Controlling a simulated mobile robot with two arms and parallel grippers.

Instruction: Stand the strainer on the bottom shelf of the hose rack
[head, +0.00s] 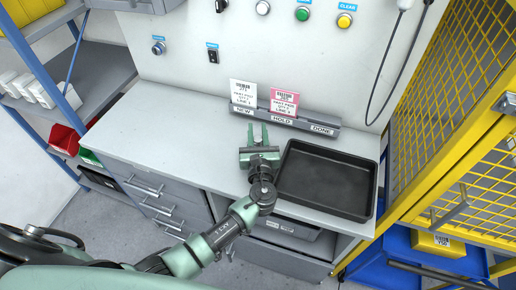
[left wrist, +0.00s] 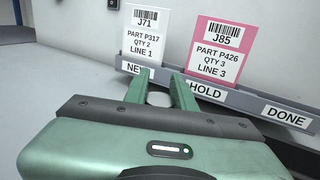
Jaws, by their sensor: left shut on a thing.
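My left gripper (head: 257,131) is over the white bench, just in front of the card rail and left of the black tray. Its two green fingers also show in the left wrist view (left wrist: 160,78). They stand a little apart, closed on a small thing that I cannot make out. I cannot tell whether it is the strainer. I do not recognise the strainer anywhere else, and no hose rack can be made out for sure. My right gripper is not in view.
A black tray (head: 325,180) sits on the white bench (head: 170,120). Behind the gripper, the card rail (head: 325,127) holds a white card (head: 243,94) and a pink card (head: 284,102). Blue-framed shelving (head: 100,70) stands left, yellow mesh fencing (head: 455,110) right. The bench's left part is clear.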

